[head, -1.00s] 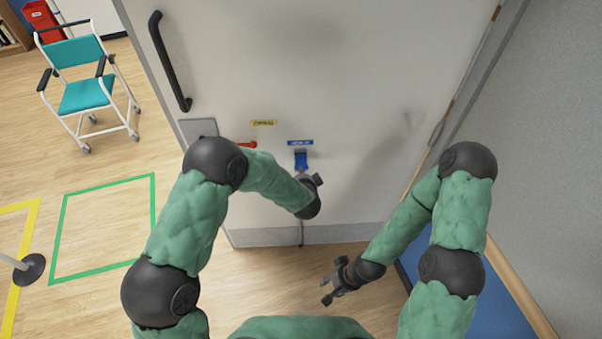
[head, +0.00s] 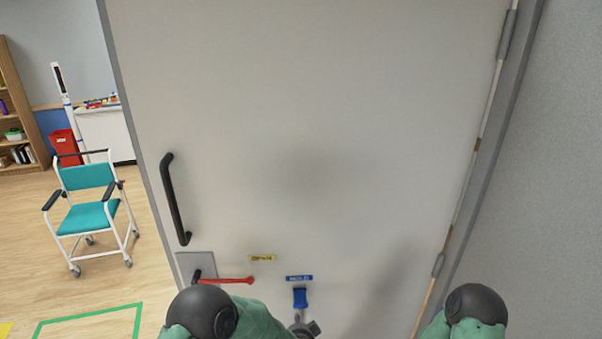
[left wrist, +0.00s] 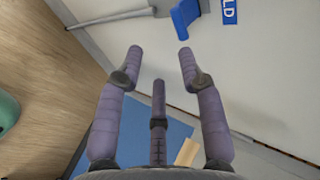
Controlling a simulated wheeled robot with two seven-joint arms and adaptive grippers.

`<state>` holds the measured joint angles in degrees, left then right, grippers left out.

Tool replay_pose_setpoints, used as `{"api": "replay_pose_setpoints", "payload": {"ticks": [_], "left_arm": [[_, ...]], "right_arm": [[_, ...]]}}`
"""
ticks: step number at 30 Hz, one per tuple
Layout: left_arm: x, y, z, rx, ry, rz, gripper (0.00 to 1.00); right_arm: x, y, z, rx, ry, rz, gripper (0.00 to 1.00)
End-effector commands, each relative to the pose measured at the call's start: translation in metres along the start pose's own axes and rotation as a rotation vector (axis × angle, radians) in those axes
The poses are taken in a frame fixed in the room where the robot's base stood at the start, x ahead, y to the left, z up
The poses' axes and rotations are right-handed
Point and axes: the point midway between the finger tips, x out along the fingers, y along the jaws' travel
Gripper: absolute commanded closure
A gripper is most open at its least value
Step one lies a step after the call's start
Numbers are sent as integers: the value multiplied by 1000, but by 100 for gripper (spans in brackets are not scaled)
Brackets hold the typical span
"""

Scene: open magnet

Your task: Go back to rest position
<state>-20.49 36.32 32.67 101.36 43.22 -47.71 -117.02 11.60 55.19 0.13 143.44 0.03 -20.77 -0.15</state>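My left gripper (left wrist: 159,58) is open in the left wrist view, its fingers apart with nothing between them. A blue catch or lever (left wrist: 185,16) lies just beyond the fingertips, apart from them. In the head view, part of my left gripper (head: 304,328) shows at the bottom edge, just below the blue catch (head: 300,297) on the grey door (head: 310,130). My right gripper is out of view; only a dark joint of my right arm shows at the bottom right.
The door has a black pull handle (head: 176,200), a red lever (head: 226,280) and small yellow (head: 262,258) and blue (head: 299,278) labels. A grey wall (head: 560,190) stands right. A teal wheeled chair (head: 90,213) stands left on open wood floor.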

Motion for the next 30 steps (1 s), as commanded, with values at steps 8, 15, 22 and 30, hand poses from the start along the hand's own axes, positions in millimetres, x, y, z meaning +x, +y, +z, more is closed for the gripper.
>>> {"api": "replay_pose_setpoints", "payload": {"ticks": [8,15,22,30], "left_arm": [[36,120,54,-430,9,229,62],[37,227,95,-856,-77,466,62],[15,326,126,-1258,-261,692,62],[-20,398,144,-1583,-501,863,62]], "right_arm": [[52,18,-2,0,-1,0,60],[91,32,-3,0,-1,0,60],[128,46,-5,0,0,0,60],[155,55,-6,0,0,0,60]]}}
